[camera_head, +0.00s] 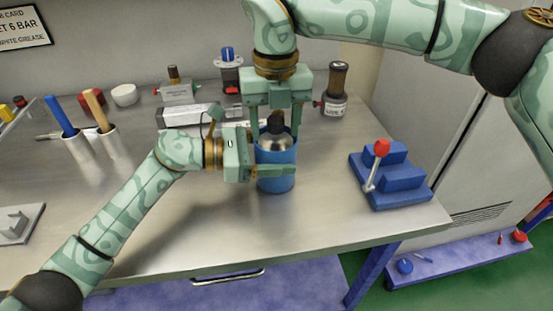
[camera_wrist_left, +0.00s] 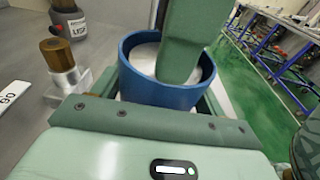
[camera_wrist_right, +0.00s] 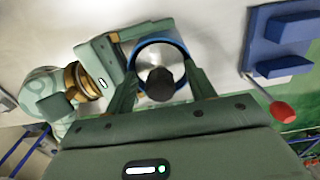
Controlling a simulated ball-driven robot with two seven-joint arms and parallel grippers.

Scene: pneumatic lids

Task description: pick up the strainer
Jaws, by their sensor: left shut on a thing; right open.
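The strainer (camera_head: 278,142) appears to be the silvery domed piece with a dark knob, seated in the mouth of a blue cup (camera_head: 276,182). In the right wrist view the strainer (camera_wrist_right: 153,60) sits inside the blue rim, its dark knob (camera_wrist_right: 160,85) towards me. My left gripper (camera_head: 272,172) is shut on the cup's side, and the cup stands upright. My right gripper (camera_head: 276,118) points down from above, open, with one finger either side of the knob; contact is not clear. In the left wrist view a right finger partly hides the inside of the cup (camera_wrist_left: 165,92).
A blue stepped block (camera_head: 392,180) with a red-tipped lever stands to the right. A dark-topped bottle (camera_head: 336,90) and a metal block (camera_head: 188,114) are behind. Holders with blue and orange handles (camera_head: 105,142) stand left. The table's front middle is clear.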

